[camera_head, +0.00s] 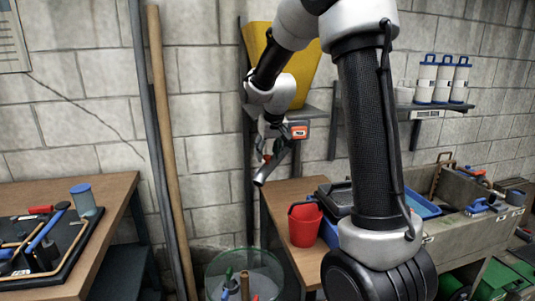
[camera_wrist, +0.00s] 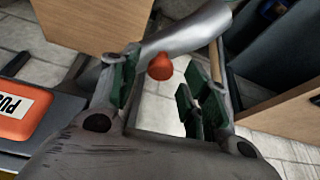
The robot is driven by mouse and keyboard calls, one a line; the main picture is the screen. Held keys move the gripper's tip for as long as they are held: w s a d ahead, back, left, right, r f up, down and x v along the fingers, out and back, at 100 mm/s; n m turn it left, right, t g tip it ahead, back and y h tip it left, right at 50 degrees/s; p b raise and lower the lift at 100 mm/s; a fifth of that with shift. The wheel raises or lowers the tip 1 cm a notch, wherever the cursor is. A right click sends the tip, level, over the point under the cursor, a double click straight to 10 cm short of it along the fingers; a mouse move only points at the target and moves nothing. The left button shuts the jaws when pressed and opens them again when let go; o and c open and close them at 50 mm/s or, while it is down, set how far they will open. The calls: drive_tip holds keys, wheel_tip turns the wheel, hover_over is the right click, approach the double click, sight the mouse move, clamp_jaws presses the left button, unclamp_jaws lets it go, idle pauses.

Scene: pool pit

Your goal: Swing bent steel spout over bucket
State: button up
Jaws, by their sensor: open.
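The bent steel spout (camera_head: 270,168) hangs below the yellow container, its free end pointing down and left. A red bucket (camera_head: 304,224) stands on the wooden bench, below and right of the spout's end, not under it. My gripper (camera_head: 268,150) is at the upper part of the spout. In the wrist view my gripper (camera_wrist: 161,93) is open, with green finger pads apart. The grey spout (camera_wrist: 190,33) runs across beyond the fingertips, and a red-orange knob (camera_wrist: 160,67) shows between them near the left finger. Contact cannot be told.
A yellow container (camera_head: 300,60) sits on a wall shelf above, with an orange label (camera_head: 299,131) beside my gripper. A clear bin (camera_head: 243,275) holding tools stands on the floor. Leaning poles (camera_head: 172,150) stand left. A tool bench (camera_head: 60,245) is at far left.

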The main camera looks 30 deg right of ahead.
drive_tip(key=shift+w+f, duration=0.1)
drive_tip(key=shift+f, duration=0.25)
clamp_jaws()
drive_tip(key=shift+s+d+n, duration=0.4)
drive_tip(key=shift+s+d, duration=0.15)
drive_tip(key=shift+d, duration=0.05)
drive_tip(key=s+d+n+y, duration=0.3)
drive_tip(key=s+d+n, duration=0.2)
drive_tip(key=d, duration=0.5)
drive_tip(key=shift+s+d+n+g, duration=0.2)
drive_tip(key=shift+s+n+g, duration=0.15)
drive_tip(key=shift+n, duration=0.75)
